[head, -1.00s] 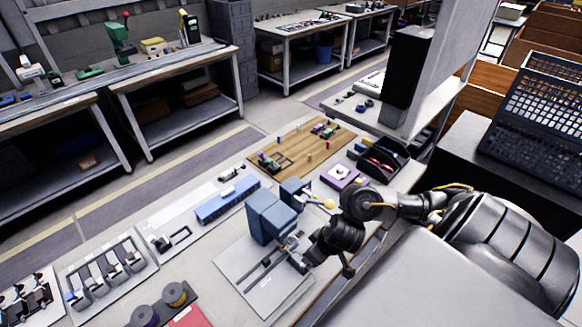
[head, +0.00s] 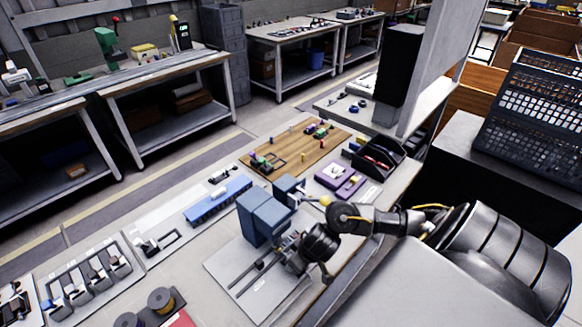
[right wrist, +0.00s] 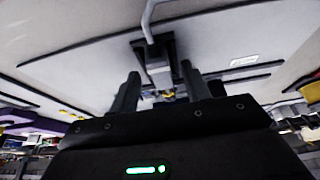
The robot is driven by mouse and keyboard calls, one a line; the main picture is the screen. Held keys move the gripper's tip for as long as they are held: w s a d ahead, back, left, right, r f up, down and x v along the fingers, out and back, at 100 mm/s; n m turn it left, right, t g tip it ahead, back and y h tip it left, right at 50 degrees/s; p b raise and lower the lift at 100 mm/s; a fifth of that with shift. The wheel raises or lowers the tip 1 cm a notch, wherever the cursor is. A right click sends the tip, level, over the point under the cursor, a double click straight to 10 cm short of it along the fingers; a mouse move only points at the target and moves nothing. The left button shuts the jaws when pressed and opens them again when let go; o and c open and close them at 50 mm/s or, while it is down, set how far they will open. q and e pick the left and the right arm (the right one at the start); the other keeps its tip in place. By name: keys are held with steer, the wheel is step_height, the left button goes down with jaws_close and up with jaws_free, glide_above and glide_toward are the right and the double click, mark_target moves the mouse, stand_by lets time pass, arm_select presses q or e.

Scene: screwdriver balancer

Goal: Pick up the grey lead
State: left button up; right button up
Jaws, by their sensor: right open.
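The grey lead (right wrist: 147,20) shows in the right wrist view as a curved grey cable running down to a dark and grey fitting (right wrist: 158,72). My right gripper (right wrist: 160,74) is open, with one finger on each side of that fitting in the picture. I cannot tell whether the fingers touch it. In the head view my right gripper (head: 287,243) is low beside the blue-grey block (head: 262,218), over a pale panel with dark rails (head: 225,265). The lead cannot be made out there. My left gripper is not in view.
A smaller blue-grey block (head: 290,189) stands just behind the gripper. A wooden board (head: 285,152) with small parts, a purple block (head: 338,176) and a black bin (head: 378,155) lie farther back. A blue rail (head: 217,202) and spools (head: 160,298) are to the left.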

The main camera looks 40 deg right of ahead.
steer(key=shift+f, duration=0.1)
steer(key=c, duration=1)
